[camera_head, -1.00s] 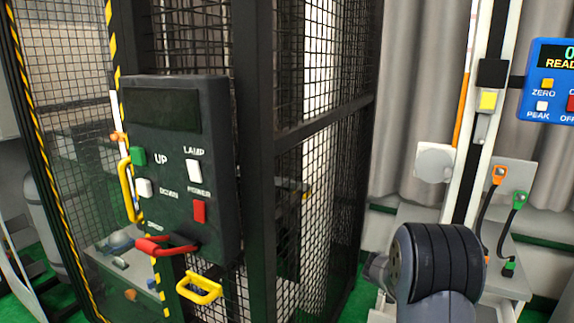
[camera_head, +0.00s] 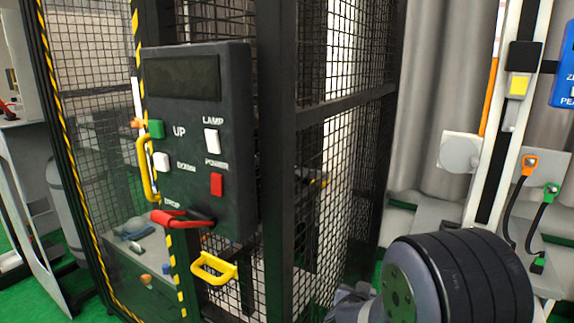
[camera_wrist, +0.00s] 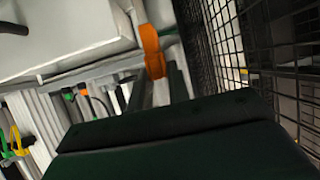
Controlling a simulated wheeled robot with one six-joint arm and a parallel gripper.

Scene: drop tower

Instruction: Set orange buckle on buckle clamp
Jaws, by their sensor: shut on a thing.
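In the wrist view an orange buckle (camera_wrist: 151,40) stands upright beyond the dark block at the bottom of the picture. My gripper (camera_wrist: 158,84) shows as grey fingers, shut around the dark lower part of the buckle. The buckle is in front of a pale surface at the upper left. In the head view my arm hides the gripper and the held buckle. Another orange buckle-like piece (camera_head: 529,164) sits on a black strap at the right. I cannot make out the buckle clamp for certain in either view.
The black mesh cage (camera_head: 345,150) fills the middle and stands close at right in the wrist view. A control box (camera_head: 200,140) with a red lever (camera_head: 178,217) and a yellow handle (camera_head: 213,268) are on it. A green buckle (camera_head: 550,192) hangs at the right.

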